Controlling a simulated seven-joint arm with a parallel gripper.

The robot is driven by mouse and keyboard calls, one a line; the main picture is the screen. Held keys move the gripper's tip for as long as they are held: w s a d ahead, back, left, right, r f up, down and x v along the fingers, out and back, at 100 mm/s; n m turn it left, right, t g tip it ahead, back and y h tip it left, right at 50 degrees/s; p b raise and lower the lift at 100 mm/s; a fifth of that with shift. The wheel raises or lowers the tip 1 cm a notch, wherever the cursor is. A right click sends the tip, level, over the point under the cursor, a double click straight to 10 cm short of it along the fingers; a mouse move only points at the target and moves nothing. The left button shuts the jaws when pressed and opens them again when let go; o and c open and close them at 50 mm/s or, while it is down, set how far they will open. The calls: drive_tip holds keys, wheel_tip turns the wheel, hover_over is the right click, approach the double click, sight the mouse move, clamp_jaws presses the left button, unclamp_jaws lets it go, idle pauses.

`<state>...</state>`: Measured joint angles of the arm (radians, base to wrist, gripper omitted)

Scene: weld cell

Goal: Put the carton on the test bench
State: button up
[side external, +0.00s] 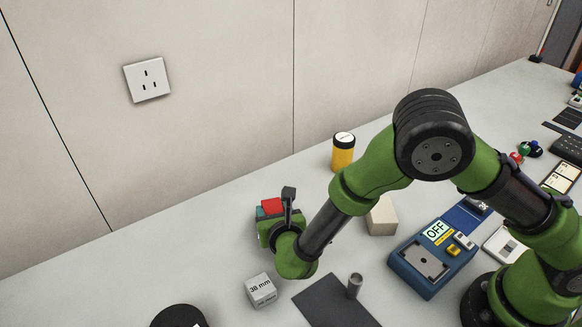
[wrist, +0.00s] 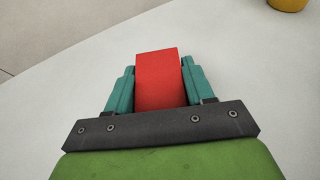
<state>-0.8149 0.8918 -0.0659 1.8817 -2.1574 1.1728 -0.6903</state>
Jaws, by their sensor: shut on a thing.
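A red box-shaped block (side external: 272,205) is between the teal fingers of my gripper (wrist: 158,82). In the wrist view, the red block (wrist: 157,75) has a finger against each side, and my gripper is shut on it. It looks like a plain red carton, without readable marks. I cannot tell whether it touches the table or hangs just above it. The test bench appears to be the blue unit (side external: 410,279) with an OFF sign and a grey plate, to the right of my gripper in the side view. The plate (side external: 424,262) is bare.
A cream block (side external: 381,217) stands between my gripper and the blue unit. A yellow canister (side external: 343,155) stands behind. A 38 mm block (side external: 261,290), a dark plate (side external: 325,305) and a metal cylinder (side external: 355,286) are in front. The table left of my gripper is clear.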

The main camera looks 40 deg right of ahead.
sight(273, 209)
drive_tip(key=shift+c, duration=0.8)
wheel_tip(273, 209, up, 16)
drive_tip(key=g, duration=0.1)
drive_tip(key=d+m+g+h, duration=0.4)
drive_tip(key=d+m+g, duration=0.15)
drive_tip(key=d, duration=0.45)
drive_tip(key=s+d+m+g+y, duration=0.3)
drive_tip(key=d+m+g, duration=0.6)
drive_tip(key=d+m, duration=0.45)
drive_tip(key=s+d+m+t+y, duration=0.1)
drive_tip(key=s+d+m, duration=0.6)
drive_tip(key=m, duration=0.8)
drive_tip(key=s+d+m+t+y, duration=0.15)
drive_tip(key=s+d+m, duration=0.55)
drive_tip(key=m, duration=0.8)
drive_tip(key=shift+m+h, duration=0.5)
drive_tip(key=shift+h, duration=0.15)
drive_tip(key=f, duration=0.7)
drive_tip(key=s+f, duration=0.1)
drive_tip(key=f, duration=0.2)
drive_tip(key=shift+s+a+f, duration=0.1)
drive_tip(key=shift+a+f, duration=0.1)
drive_tip(key=shift+a, duration=0.1)
drive_tip(key=shift+f, duration=2.6)
